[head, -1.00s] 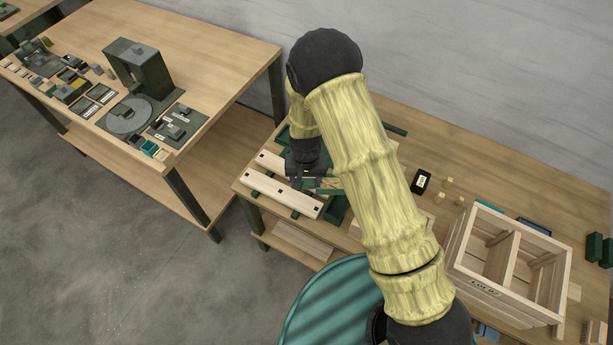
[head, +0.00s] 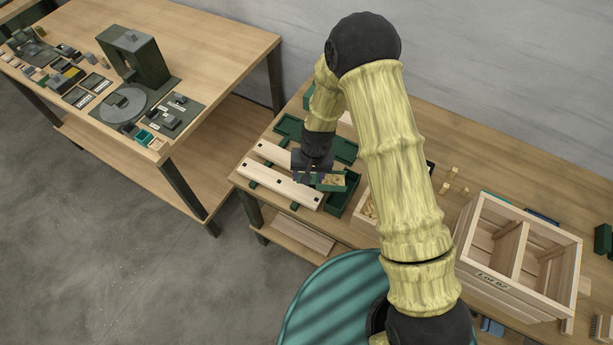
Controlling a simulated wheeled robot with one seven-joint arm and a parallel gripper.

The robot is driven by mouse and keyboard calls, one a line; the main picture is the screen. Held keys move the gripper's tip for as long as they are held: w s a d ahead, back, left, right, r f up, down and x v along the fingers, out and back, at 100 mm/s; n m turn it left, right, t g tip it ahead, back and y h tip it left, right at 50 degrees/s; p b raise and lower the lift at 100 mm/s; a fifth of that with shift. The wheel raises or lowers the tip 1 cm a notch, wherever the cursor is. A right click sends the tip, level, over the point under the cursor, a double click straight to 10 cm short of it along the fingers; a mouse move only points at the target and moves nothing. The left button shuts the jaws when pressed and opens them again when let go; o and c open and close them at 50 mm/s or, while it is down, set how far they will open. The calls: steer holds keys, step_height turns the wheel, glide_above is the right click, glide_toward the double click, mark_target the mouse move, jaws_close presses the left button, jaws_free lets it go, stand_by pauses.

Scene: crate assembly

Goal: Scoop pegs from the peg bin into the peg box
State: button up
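My gripper (head: 312,175) hangs above the wooden slats on the right-hand bench. It appears shut on a small green scoop (head: 343,187), though the grip itself is small and dark. Tan pegs show in the scoop. The scoop is over or beside a dark green open box (head: 338,206), which looks like the peg box; I cannot tell its height above it. The inside of the box is partly hidden by the scoop. A light wooden bin (head: 360,213) with tan pegs, apparently the peg bin, stands to the right, mostly hidden by my arm.
Pale wooden slats (head: 278,188) lie on a green fixture (head: 288,125) at the bench's left end. A divided wooden crate (head: 487,283) stands at the right. Small wooden blocks (head: 454,171) lie behind my arm. Another bench (head: 215,62) stands at the left, across a floor gap.

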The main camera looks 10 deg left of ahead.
steer(key=shift+w+d+r+y+b, duration=0.1)
steer(key=shift+d+r+y+b, duration=0.25)
steer(key=shift+r+y, duration=0.25)
steer(key=shift+w+d+r+y+b, duration=0.1)
steer(key=shift+d+r+y+b, duration=0.25)
steer(key=shift+y, duration=0.35)
steer(key=shift+s+a, duration=0.1)
steer(key=shift+d+r+y, duration=0.25)
steer(key=shift+d+y, duration=0.05)
steer(key=shift+d+r+g+y+b, duration=0.3)
steer(key=shift+r+y, duration=0.25)
steer(key=shift+y, duration=0.05)
steer(key=shift+d, duration=0.1)
stand_by(0.4)
